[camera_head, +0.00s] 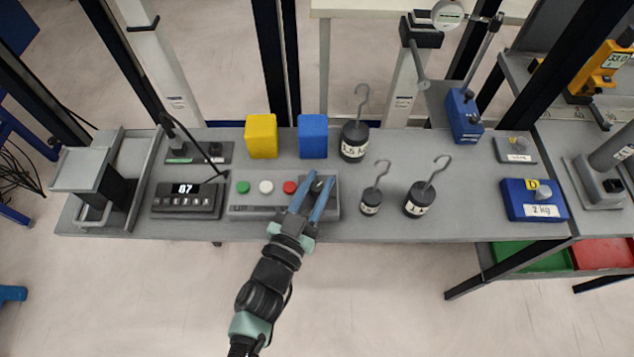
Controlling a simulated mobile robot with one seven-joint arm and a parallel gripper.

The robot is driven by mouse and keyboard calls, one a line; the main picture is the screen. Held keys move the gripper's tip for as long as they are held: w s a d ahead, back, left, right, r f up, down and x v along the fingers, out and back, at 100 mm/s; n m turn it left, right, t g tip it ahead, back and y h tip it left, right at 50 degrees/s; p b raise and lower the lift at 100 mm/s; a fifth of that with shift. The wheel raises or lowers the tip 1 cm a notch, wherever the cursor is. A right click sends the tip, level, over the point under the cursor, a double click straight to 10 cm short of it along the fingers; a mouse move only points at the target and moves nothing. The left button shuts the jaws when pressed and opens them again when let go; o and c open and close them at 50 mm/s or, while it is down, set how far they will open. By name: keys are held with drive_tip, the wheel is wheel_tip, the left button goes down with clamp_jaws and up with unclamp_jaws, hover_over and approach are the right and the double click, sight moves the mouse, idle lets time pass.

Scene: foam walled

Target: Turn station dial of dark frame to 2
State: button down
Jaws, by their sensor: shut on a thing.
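The grey control box (262,209) lies on the grey bench between the black posts of the dark frame (270,50). It has a green, a white and a red button in a row, with a dark dial (318,186) at its right end. My gripper (320,179) reaches up from below in the picture, and its two blue fingers are shut on the dial, one on each side. The fingers partly cover the dial. I cannot read its pointer or any position marks.
A black display unit (188,200) stands left of the box. A yellow block (261,136) and a blue block (312,136) stand behind it. Several hooked weights, including a small one (371,202), stand close on the right. Bare bench (465,200) lies farther right.

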drive_tip(key=shift+f+h, duration=0.15)
drive_tip(key=shift+h, duration=0.25)
drive_tip(key=c, duration=0.9)
unclamp_jaws()
drive_tip(key=v, duration=1.3)
drive_tip(key=shift+r, duration=0.3)
